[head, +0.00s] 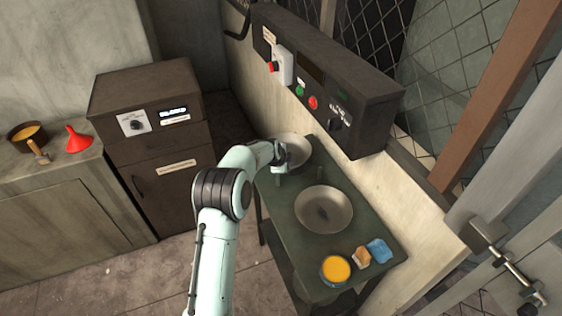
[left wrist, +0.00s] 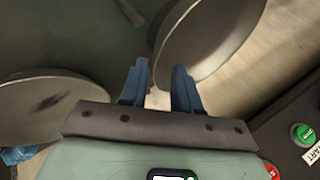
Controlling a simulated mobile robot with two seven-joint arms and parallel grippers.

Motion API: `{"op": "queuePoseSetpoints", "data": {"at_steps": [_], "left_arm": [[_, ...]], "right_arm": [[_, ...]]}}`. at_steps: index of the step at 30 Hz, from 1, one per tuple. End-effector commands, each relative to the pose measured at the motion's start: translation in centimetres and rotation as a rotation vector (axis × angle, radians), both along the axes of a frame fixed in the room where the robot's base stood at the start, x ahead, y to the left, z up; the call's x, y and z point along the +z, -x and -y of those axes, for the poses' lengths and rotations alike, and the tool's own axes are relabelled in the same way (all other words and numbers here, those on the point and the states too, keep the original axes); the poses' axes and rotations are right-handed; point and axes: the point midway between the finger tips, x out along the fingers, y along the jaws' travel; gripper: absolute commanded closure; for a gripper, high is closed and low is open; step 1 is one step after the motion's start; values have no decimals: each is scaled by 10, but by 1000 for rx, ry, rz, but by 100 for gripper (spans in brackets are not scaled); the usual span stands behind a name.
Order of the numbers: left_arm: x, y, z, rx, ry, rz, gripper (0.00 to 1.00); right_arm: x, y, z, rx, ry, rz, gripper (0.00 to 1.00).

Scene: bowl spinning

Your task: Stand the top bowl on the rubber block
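A grey metal bowl (head: 296,151) is at the far end of the green table, partly hidden by my left gripper (head: 284,156). In the left wrist view this bowl (left wrist: 212,38) looks tilted, its rim just beyond my left gripper's blue fingers (left wrist: 160,75). The fingers stand apart with a visible gap; I cannot tell whether the rim lies between them. A second, wide bowl (head: 323,209) with a dark patch inside sits mid-table; it also shows in the left wrist view (left wrist: 45,104). I cannot clearly identify the rubber block. My right gripper is not in view.
On the green table's (head: 285,207) near end are a yellow-filled tin (head: 336,269), a small tan block (head: 361,257) and a blue cloth (head: 379,250). A control box (head: 330,85) overhangs the wall behind. A red funnel (head: 76,139) stands on the left counter.

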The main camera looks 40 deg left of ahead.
Motion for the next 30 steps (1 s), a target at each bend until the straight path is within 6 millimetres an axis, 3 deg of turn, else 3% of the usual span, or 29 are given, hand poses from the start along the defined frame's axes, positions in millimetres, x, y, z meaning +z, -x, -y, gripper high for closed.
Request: {"op": "queuePoseSetpoints", "data": {"at_steps": [6,15,30], "left_arm": [[32,28,7,-2,-1,-1,69],[76,58,15,0,1,-3,69],[86,65,17,0,2,-4,69]], "right_arm": [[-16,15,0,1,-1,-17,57],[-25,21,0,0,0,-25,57],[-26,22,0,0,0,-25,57]]}}
